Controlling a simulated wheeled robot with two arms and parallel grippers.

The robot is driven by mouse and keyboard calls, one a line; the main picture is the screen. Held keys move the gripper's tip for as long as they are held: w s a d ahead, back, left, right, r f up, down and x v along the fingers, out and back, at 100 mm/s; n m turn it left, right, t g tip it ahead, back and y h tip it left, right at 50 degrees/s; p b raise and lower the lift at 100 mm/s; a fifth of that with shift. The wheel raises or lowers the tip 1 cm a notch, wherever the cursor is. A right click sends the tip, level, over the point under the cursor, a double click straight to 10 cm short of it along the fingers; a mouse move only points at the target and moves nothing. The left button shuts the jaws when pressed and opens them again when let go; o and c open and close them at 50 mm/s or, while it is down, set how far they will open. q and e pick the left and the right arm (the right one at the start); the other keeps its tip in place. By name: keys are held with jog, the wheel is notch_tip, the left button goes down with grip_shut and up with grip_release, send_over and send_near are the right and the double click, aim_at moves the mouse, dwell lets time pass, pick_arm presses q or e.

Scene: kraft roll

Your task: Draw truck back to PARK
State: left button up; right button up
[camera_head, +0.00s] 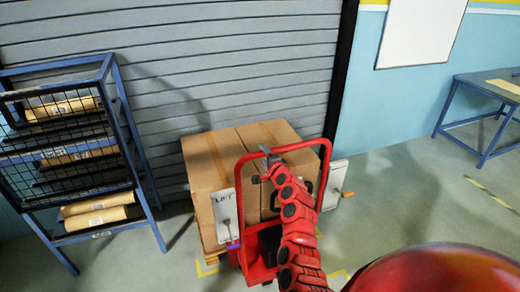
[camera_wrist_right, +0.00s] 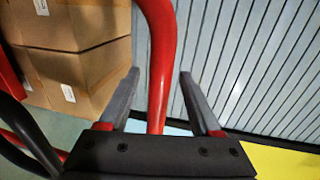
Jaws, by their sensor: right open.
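The red truck (camera_head: 258,272) stands in front of the shutter with a tall red loop handle (camera_head: 325,165). Large cardboard boxes (camera_head: 205,165) sit stacked on its far side. My right gripper (camera_head: 268,153) is at the top bar of the handle. In the right wrist view my open gripper (camera_wrist_right: 158,78) has one finger on each side of the red handle bar (camera_wrist_right: 162,50), with a gap visible on the right side. Whether a finger touches the bar, I cannot tell. No marking reading PARK is legible. My left gripper is not in view.
A white plate marked LIFT (camera_head: 224,208) with a lever is left of the handle; another plate (camera_head: 337,178) with an orange-tipped lever is right. A blue rack (camera_head: 150,190) with kraft rolls stands left. Yellow floor marks (camera_head: 207,269) lie by the truck. Floor at right is open, before a blue table (camera_head: 465,78).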

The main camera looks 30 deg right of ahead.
jog(key=shift+x, duration=2.25)
jog(key=shift+d, duration=0.1)
grip_shut()
